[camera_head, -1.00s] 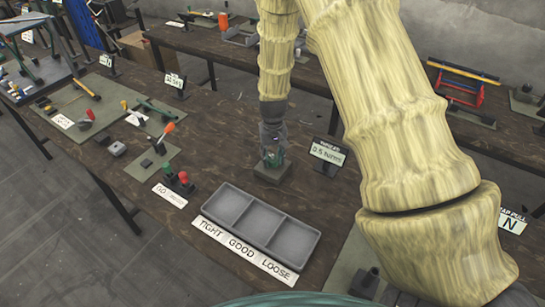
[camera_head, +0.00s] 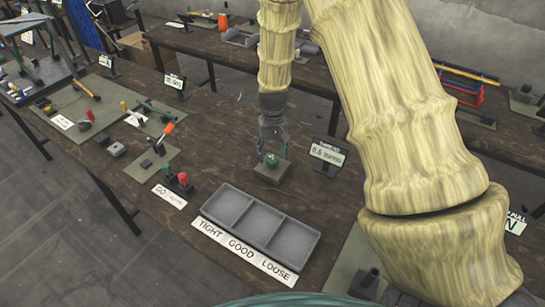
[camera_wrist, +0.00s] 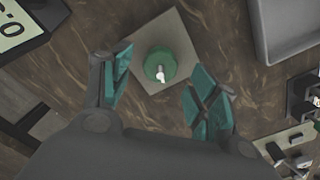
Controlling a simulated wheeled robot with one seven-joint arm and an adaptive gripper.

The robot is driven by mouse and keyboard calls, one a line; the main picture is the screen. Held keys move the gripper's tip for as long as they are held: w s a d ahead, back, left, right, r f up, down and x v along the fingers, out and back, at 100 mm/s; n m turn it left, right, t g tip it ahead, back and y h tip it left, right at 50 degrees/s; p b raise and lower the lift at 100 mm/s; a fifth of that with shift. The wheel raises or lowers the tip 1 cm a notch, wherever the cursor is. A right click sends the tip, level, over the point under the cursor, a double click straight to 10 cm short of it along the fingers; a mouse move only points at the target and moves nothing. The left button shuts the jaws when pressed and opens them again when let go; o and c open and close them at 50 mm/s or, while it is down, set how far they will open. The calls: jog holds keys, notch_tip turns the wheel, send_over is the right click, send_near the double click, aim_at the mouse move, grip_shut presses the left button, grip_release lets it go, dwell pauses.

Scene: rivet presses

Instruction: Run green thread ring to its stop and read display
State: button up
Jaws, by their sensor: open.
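The green thread ring (camera_head: 272,160) sits on a square grey-green block (camera_head: 272,174) on the workbench. In the wrist view the round green ring (camera_wrist: 160,66) has a pale stud tip at its middle, over the square base (camera_wrist: 181,33). My gripper (camera_head: 270,151) is just above the ring. In the wrist view its teal-padded fingers (camera_wrist: 158,76) are open on either side of the ring, with gaps between. The small display (camera_head: 327,152) stands right of the block; its blurred number looks like 0.5 or 0.6 turns. Its corner also shows in the wrist view (camera_wrist: 14,27).
A grey three-compartment tray (camera_head: 259,224) stands in front, with a TIGHT, GOOD, LOOSE label (camera_head: 243,250). Red and green buttons (camera_head: 176,178) are at its left. Other fixtures stand on mats at the left. Bare bench lies left of the block.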

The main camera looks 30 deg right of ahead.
aim_at(273, 159)
notch_tip(273, 159, up, 9)
dwell(0.4)
dwell(1.0)
